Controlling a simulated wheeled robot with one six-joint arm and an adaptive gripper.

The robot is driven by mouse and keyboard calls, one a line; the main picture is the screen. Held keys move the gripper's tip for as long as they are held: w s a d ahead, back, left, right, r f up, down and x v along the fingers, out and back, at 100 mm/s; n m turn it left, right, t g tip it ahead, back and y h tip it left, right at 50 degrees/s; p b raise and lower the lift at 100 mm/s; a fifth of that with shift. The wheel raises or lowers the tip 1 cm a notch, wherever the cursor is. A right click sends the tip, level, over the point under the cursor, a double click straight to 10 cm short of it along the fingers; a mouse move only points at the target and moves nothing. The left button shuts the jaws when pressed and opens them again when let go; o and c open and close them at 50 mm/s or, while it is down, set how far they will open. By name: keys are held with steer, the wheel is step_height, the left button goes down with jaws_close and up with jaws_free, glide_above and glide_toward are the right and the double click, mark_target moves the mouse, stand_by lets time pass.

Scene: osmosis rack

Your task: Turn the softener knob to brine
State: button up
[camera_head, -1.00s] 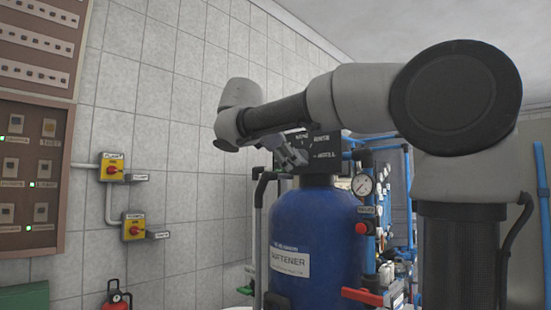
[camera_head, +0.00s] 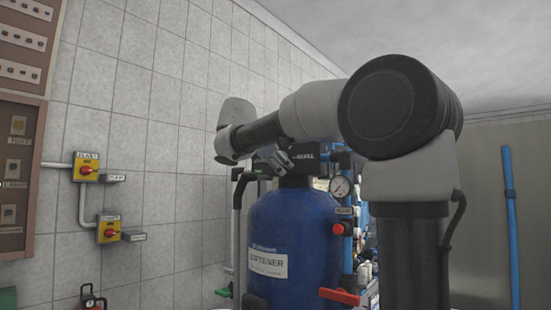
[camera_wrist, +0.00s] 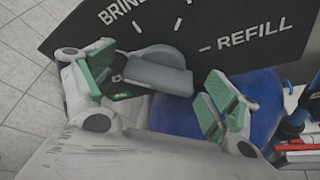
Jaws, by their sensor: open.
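The grey softener knob (camera_wrist: 158,74) sits on a black panel (camera_wrist: 225,25) lettered BRINE and REFILL in the wrist view. My gripper (camera_wrist: 160,92) is open around the knob, with green-padded fingers on its left and right. The left finger looks close to the knob; a gap shows on the right. I cannot tell whether either finger touches it. The knob's exact setting is unclear. In the head view, my gripper (camera_head: 276,160) is in front of the black panel (camera_head: 308,161) atop the blue softener tank (camera_head: 300,225), partly hiding it.
A pressure gauge (camera_head: 340,187), a red-handled valve (camera_head: 339,296) and pipes stand right of the tank. Yellow switches (camera_head: 86,167) are on the tiled wall at left. A blue upright pipe (camera_head: 510,225) stands at far right.

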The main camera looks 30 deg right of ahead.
steer(key=shift+c, duration=0.3)
steer(key=c, duration=1)
steer(key=shift+m, duration=0.3)
steer(key=m+t, duration=0.2)
steer(key=shift+s+f+m, duration=0.1)
steer(key=shift+m, duration=0.2)
steer(key=shift+f+m+t+h, duration=0.15)
steer(key=shift+m+t+h, duration=0.5)
steer(key=shift+m, duration=1.25)
